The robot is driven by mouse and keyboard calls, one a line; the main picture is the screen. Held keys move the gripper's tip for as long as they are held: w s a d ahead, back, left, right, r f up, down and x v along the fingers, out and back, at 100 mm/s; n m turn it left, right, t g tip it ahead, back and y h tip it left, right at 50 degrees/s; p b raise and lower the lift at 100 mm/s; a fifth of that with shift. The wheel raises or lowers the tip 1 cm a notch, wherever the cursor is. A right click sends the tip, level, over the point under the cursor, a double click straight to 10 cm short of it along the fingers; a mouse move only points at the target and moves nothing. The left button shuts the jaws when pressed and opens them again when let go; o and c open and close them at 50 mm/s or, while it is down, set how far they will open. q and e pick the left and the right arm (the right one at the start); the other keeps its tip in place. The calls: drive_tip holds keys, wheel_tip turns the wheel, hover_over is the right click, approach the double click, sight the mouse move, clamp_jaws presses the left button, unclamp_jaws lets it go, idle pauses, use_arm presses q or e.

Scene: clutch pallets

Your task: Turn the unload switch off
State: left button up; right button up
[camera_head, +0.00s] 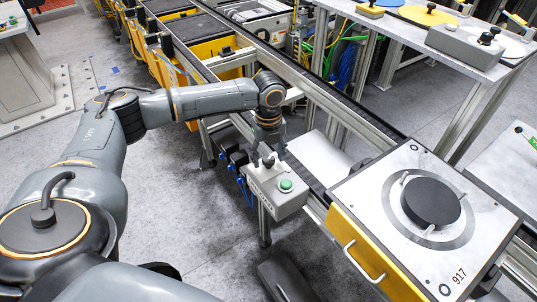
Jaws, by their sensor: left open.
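The unload switch looks to be the small dark knob (268,161) on a light grey control box (276,203). The box has a green button (286,185) nearer its front. My left gripper (268,154) points down over the knob end of the box. Its fingers are apart, one on each side of the knob, and I cannot tell whether they touch it. The fingers partly hide the knob, and its exact setting is too small to read. My right gripper is not in view.
A yellow-fronted pallet (369,255) with a black disc (431,202) and the number 917 sits right of the box. A conveyor (330,95) runs diagonally behind. A workbench (416,38) stands at the back right. Grey floor (190,225) is open left of the box.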

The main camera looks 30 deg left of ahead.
use_arm(q)
drive_tip(key=c, duration=1.2)
drive_tip(key=shift+o, duration=0.2)
drive_tip(key=shift+r+n+p, duration=0.2)
drive_tip(key=shift+n+p, duration=0.3)
drive_tip(key=shift+p, duration=0.5)
drive_tip(key=n+p, duration=0.6)
drive_tip(key=p, duration=0.1)
drive_tip(key=shift+n+p, duration=0.4)
drive_tip(key=shift+f+n+p, duration=0.15)
drive_tip(key=shift+n+p, duration=1.3)
drive_tip(key=shift+n, duration=0.55)
drive_tip(key=o, duration=1.2)
drive_tip(key=shift+c, duration=0.2)
